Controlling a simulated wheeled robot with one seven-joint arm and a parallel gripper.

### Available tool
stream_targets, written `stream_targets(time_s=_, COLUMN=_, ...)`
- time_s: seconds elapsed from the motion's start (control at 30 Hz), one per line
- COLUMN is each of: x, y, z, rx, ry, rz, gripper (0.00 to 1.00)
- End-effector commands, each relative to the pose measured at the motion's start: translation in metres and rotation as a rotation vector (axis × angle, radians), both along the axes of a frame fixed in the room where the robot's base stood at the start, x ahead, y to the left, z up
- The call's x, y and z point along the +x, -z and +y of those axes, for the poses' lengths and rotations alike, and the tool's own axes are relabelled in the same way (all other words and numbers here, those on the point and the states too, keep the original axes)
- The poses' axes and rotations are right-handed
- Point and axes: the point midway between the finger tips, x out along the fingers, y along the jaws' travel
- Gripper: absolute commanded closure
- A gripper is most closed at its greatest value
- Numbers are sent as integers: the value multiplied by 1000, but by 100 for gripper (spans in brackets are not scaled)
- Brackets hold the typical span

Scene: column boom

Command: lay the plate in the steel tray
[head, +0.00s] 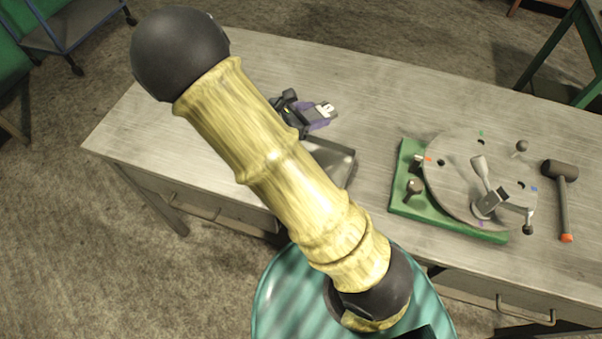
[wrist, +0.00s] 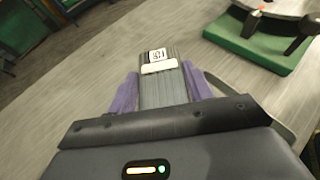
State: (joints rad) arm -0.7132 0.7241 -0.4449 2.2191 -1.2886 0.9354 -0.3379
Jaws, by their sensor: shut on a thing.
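My gripper (wrist: 157,92) has purple fingers and is shut on the plate (wrist: 165,88), a grey ridged piece with a white, dark-marked label and a pale bar across it. The plate sticks out ahead of the fingers. In the head view, my gripper (head: 312,120) and the plate (head: 326,109) show over the table just beyond the steel tray (head: 342,160). My arm hides much of the tray's left part. In the wrist view only a piece of what looks like the tray's rim (wrist: 286,128) shows at right, beside the gripper. The plate's height above the table is hard to tell.
A green base (head: 407,205) with a round grey disc (head: 450,170), several small parts and a lever stands right of the tray. A black mallet (head: 562,190) lies farther right. The grey table (head: 385,95) is bare behind the plate and at left.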

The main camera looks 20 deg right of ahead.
Motion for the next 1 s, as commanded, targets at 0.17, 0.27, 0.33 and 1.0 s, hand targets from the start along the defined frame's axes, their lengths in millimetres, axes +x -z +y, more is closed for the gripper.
stream_targets(time_s=0.17, x=-15, y=20, z=20, rx=-5, ry=116, rz=-3, gripper=94)
stream_targets(time_s=0.27, x=-22, y=27, z=30, rx=-3, ry=164, rz=-3, gripper=94)
stream_targets(time_s=0.33, x=-25, y=30, z=35, rx=-4, ry=186, rz=-2, gripper=94)
stream_targets(time_s=1.0, x=-28, y=62, z=37, rx=-6, ry=204, rz=2, gripper=94)
